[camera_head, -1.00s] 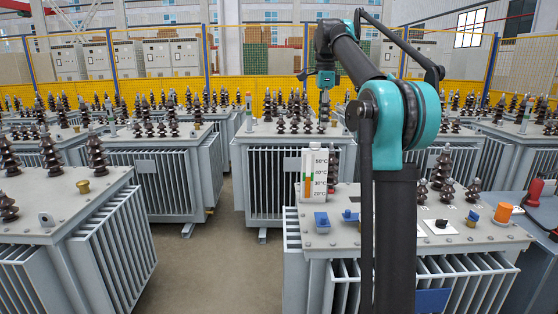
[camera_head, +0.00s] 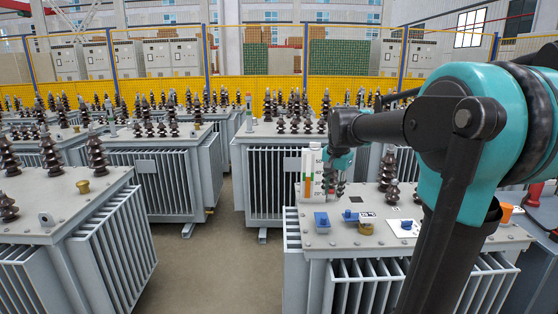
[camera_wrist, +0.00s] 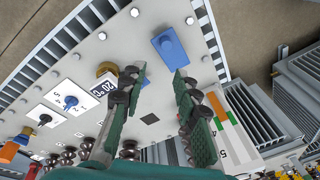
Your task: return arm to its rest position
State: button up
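My arm (camera_head: 400,125) reaches in from the right and bends down over the near right transformer (camera_head: 340,240). My gripper (camera_head: 338,190) hangs just above its grey top plate, beside the white temperature gauge (camera_head: 310,172) in the head view. In the wrist view my gripper's two green fingers (camera_wrist: 157,82) are spread, with nothing between them. The gauge (camera_wrist: 218,118) shows close by the right finger. A brass fitting with a number label (camera_wrist: 104,86) lies left of the left finger. A blue block (camera_wrist: 168,47) on the plate is beyond the fingertips.
Blue knobs (camera_head: 321,220) and an orange knob (camera_head: 506,211) stand on the same plate, with dark insulators (camera_head: 387,170). More transformers (camera_head: 160,165) stand left and behind. A floor aisle (camera_head: 215,260) is clear. A yellow fence (camera_head: 235,90) closes the back.

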jog(key=s+d+f+n+t, duration=0.1)
jog(key=s+f+n, duration=0.7)
jog(key=s+f, duration=1.3)
jog(key=shift+s+d+f+n+t, duration=0.3)
jog(key=shift+s+t, duration=0.2)
jog(key=shift+s, duration=0.45)
